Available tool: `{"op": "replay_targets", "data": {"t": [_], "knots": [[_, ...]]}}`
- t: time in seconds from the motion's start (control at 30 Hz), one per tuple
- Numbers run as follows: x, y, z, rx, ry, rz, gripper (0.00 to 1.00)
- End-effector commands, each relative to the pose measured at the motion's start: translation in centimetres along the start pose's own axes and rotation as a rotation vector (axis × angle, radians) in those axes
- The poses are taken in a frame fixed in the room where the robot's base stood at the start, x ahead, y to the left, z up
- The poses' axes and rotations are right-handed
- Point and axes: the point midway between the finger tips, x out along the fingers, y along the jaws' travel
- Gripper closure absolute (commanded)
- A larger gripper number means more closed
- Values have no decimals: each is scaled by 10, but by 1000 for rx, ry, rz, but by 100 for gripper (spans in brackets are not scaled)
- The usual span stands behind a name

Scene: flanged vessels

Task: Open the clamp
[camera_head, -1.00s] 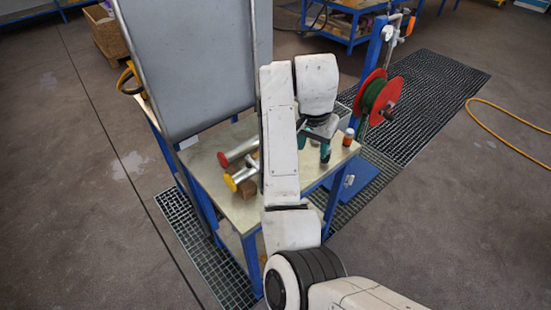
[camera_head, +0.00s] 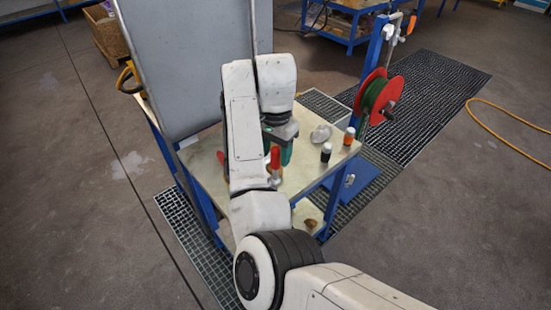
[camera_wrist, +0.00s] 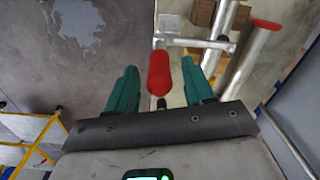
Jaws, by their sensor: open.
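The clamp's red handle (camera_wrist: 159,72) shows in the wrist view, with a metal bar (camera_wrist: 195,43) running right from its top. In the head view the red handle (camera_head: 275,160) stands over the table beside my arm. My gripper (camera_wrist: 160,80) has green fingers spread apart, one on each side of the handle. The handle appears to lie between them; I cannot tell whether either finger touches it. In the head view my gripper (camera_head: 277,152) is partly hidden by my own arm, as is most of the clamp.
A metal pipe with a red end (camera_wrist: 249,55) and a wooden block (camera_wrist: 203,12) lie beyond the handle. A black bottle (camera_head: 326,152), an orange bottle (camera_head: 349,136) and a silvery object (camera_head: 320,134) stand at the table's right. A grey panel (camera_head: 185,65) rises behind left.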

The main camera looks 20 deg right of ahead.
Motion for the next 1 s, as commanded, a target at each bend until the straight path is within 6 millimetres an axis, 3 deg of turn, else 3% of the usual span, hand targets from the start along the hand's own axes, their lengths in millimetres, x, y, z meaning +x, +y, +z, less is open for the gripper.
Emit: {"op": "replay_targets", "data": {"t": [0.23, 0.57, 1.0], "knots": [[24, 0, 0, -1, 0, 1, 48], [28, 0, 0, -1, 0, 0, 48], [28, 0, 0, 0, 0, 0, 89]]}}
